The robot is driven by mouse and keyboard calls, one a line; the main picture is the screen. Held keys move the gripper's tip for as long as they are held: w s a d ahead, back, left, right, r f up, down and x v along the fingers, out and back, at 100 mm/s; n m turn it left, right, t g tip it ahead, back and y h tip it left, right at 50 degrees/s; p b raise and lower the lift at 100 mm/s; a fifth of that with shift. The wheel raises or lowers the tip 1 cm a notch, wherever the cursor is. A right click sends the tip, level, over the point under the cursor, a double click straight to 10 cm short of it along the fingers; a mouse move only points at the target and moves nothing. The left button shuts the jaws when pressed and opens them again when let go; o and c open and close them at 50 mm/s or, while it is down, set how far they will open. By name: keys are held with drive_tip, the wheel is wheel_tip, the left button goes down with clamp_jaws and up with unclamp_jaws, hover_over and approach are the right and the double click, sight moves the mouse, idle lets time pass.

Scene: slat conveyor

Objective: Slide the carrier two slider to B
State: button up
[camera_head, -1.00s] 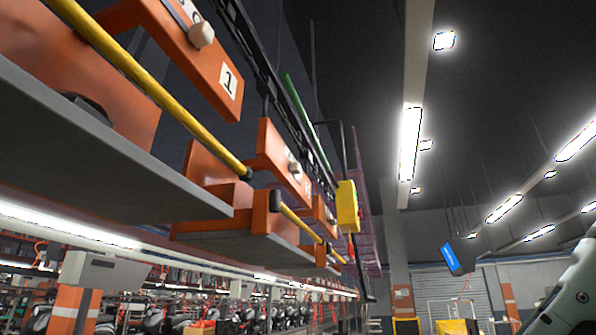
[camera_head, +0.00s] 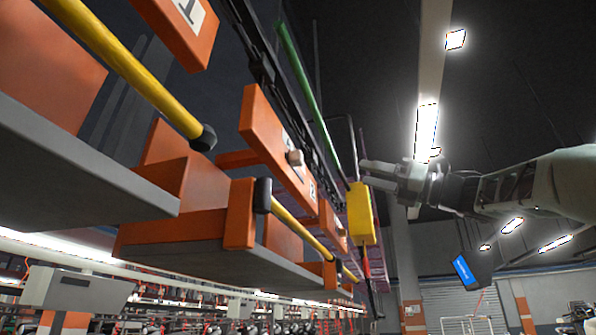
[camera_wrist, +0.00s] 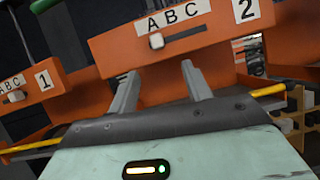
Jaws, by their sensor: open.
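The orange carrier two panel (camera_wrist: 105,49) fills the upper wrist view, with a white "2" plate (camera_wrist: 246,9) at its right. Its pale slider knob (camera_wrist: 156,41) sits at the left end of the dark slot, below the A side of the ABC label (camera_wrist: 174,17). In the head view, I take the panel with a pale knob (camera_head: 295,157) to be carrier two. My gripper (camera_wrist: 158,69) is open and empty. Its two fingers point at the panel, below the knob and to either side of it. In the head view my gripper (camera_head: 365,173) is right of the panel.
Carrier one's panel (camera_wrist: 58,86) with its own knob (camera_wrist: 14,97) is left in the wrist view. Yellow rails (camera_head: 130,70) and grey carrier trays (camera_head: 70,165) hang along the line. A yellow box (camera_head: 361,213) hangs close below my gripper in the head view.

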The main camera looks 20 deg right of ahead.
drive_tip(key=n+g, duration=0.1)
drive_tip(key=p, duration=1)
approach(303, 158)
drive_tip(key=shift+n, duration=0.3)
drive_tip(key=x, duration=0.8)
drive_tip(key=shift+s+a+r, duration=0.1)
drive_tip(key=shift+s+a, duration=0.05)
drive_tip(key=shift+x, duration=0.75)
drive_tip(key=shift+f, duration=0.2)
